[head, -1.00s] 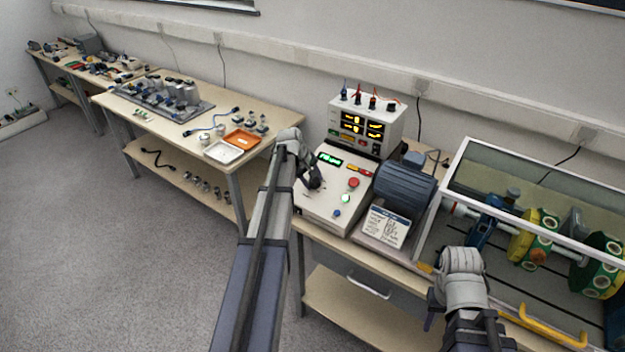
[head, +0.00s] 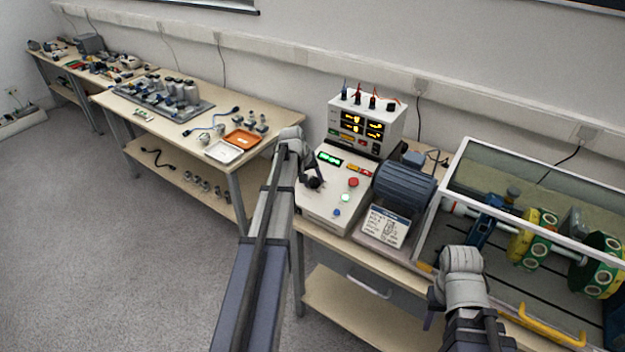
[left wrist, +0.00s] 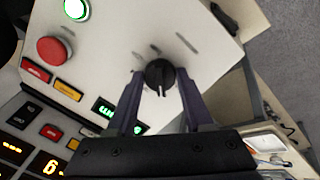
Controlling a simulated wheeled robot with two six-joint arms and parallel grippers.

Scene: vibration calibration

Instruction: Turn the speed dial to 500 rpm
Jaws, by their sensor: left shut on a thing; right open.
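The speed dial (left wrist: 158,75) is a round black knob with a pointer slot on the sloping white control panel (head: 320,208). My left gripper (head: 314,182) is over the left part of this panel. In the left wrist view, its two dark fingers (left wrist: 160,84) stand on either side of the dial, shut on it. A green-lit display (head: 329,159) is behind the dial; its digits are too small to read, and my fingers partly cover it in the wrist view. My right gripper (head: 433,308) is open, low by the enclosure's front left corner.
A red button (head: 353,182), a green-lit button (head: 345,198) and a blue button (head: 337,212) sit right of the dial. A meter box (head: 366,122) stands behind. A blue-grey motor (head: 404,188) and a glazed enclosure (head: 437,213) are to the right.

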